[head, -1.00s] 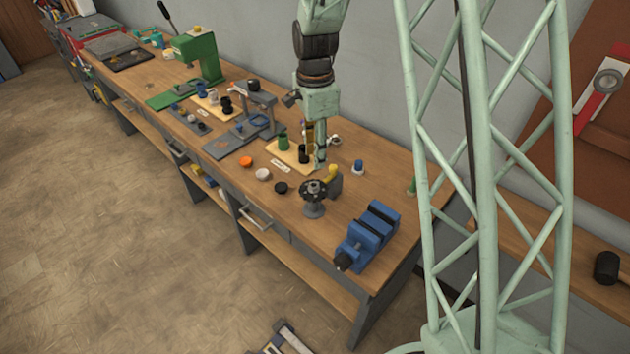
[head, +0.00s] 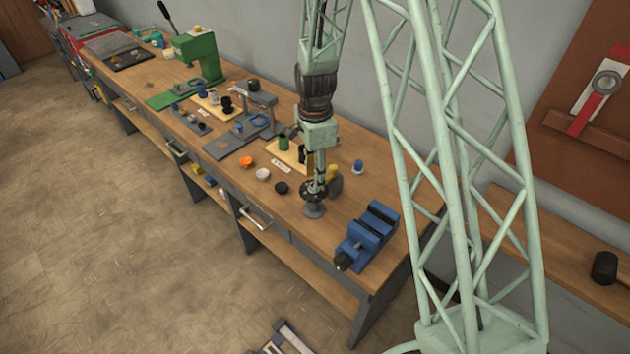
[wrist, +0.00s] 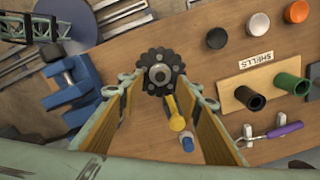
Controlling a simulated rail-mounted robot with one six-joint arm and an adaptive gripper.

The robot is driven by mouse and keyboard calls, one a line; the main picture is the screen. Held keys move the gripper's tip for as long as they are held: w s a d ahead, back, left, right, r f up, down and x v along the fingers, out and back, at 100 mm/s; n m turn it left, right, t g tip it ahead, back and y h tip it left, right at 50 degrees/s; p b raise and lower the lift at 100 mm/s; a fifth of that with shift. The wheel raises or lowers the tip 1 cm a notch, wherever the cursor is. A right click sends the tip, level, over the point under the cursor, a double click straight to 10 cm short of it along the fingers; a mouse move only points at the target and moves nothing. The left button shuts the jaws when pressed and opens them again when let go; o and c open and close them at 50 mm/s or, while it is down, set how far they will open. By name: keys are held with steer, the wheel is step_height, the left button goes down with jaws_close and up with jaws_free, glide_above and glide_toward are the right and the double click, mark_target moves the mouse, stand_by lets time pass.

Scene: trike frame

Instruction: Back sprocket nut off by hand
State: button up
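The dark toothed sprocket (head: 312,194) sits on a grey stand (head: 314,210) near the front edge of the bench. In the wrist view the sprocket (wrist: 160,58) lies between the tips of my fingers, with a silver round nut or hub (wrist: 160,75) at its centre. My gripper (head: 319,178) points down above the sprocket in the head view. In the wrist view my gripper (wrist: 162,82) is open, one finger on each side, with nothing held. I cannot tell whether the fingertips touch the sprocket. In the head view the gripper partly covers the sprocket and hides the nut.
A blue vise (head: 368,236) stands to the right. A yellow-topped item (wrist: 175,113) is close beside the sprocket, with a blue-topped piece (head: 358,166) beyond. Orange (head: 246,162), white (head: 263,174) and black (head: 281,187) caps lie left.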

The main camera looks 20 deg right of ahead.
steer(key=shift+f, duration=1.15)
steer(key=c, duration=0.9)
steer(key=shift+f+n+b, duration=0.1)
steer(key=shift+n+b, duration=0.3)
steer(key=shift+n, duration=0.1)
